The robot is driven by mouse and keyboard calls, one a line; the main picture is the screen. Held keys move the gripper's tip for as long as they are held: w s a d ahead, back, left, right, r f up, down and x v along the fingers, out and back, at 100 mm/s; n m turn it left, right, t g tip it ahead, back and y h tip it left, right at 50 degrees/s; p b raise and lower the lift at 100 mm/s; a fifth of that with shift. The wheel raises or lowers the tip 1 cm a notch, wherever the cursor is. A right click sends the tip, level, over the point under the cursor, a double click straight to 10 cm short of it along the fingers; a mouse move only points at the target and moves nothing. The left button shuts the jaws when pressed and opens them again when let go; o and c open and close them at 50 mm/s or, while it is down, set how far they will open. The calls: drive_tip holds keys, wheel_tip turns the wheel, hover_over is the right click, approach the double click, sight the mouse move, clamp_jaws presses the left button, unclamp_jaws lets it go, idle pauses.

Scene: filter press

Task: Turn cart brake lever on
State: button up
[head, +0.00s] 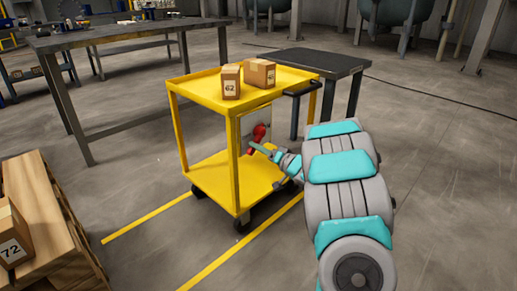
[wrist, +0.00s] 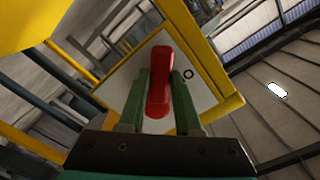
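The cart brake lever is a red, rounded handle (head: 259,133) on a pale plate (wrist: 203,85) at the side of the yellow cart (head: 236,180). In the wrist view the red lever (wrist: 160,80) stands between the two green fingers of my gripper (wrist: 161,88), which lie close along both its sides. No clear gap shows between fingers and lever. In the head view my gripper (head: 263,149) reaches in from the right, at the lever's lower end. The contact itself is too small to see there.
Two cardboard boxes, one (head: 231,81) beside another (head: 260,73), stand on the cart's top. A dark table (head: 317,62) is behind the cart. A wooden pallet stack (head: 50,225) is at lower left. Yellow floor lines (head: 147,218) flank the cart. Floor at right is clear.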

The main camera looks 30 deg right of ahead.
clamp_jaws()
idle(0.9)
